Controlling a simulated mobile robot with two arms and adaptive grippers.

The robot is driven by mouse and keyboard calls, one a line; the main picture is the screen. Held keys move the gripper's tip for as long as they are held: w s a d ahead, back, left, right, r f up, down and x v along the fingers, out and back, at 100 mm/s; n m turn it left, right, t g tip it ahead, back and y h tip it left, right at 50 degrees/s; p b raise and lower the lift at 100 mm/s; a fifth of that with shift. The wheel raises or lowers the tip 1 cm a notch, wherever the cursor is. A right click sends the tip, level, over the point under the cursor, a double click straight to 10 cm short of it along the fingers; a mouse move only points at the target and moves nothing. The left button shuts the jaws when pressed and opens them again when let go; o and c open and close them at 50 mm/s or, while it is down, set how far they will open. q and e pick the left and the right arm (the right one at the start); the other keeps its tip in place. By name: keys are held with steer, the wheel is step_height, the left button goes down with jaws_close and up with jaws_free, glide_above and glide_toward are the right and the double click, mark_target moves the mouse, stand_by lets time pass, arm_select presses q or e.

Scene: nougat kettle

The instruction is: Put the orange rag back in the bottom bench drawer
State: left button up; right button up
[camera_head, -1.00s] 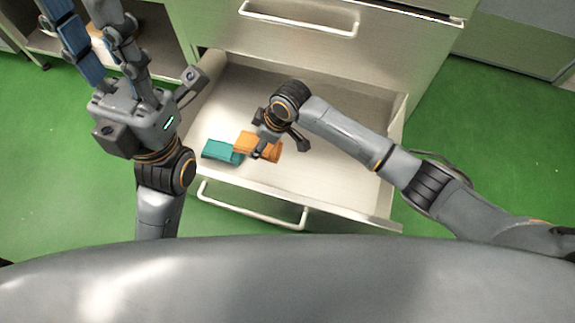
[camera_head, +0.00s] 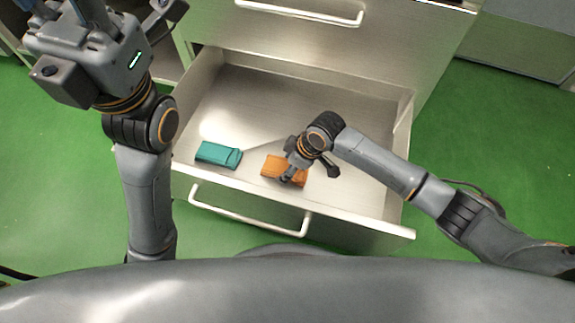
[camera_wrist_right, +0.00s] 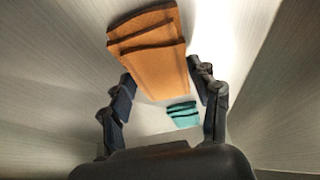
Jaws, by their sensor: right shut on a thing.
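The orange rag (camera_head: 276,167) is folded and sits inside the open bottom drawer (camera_head: 350,200), near its front wall. My right gripper (camera_head: 290,174) reaches down into the drawer and is shut on the rag. In the right wrist view the orange rag (camera_wrist_right: 155,55) is between the two fingers. Whether the rag touches the drawer floor is hard to tell. My left gripper (camera_head: 92,45) is at the upper left, outside the drawer, with its fingertips cut off by the frame.
A folded teal rag (camera_head: 218,154) lies in the drawer, left of the orange one and apart from it. The drawer's right and back floor is clear. A closed drawer with a bar handle (camera_head: 300,12) is above. The bottom drawer's handle (camera_head: 248,212) faces me.

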steer(key=o, duration=1.1)
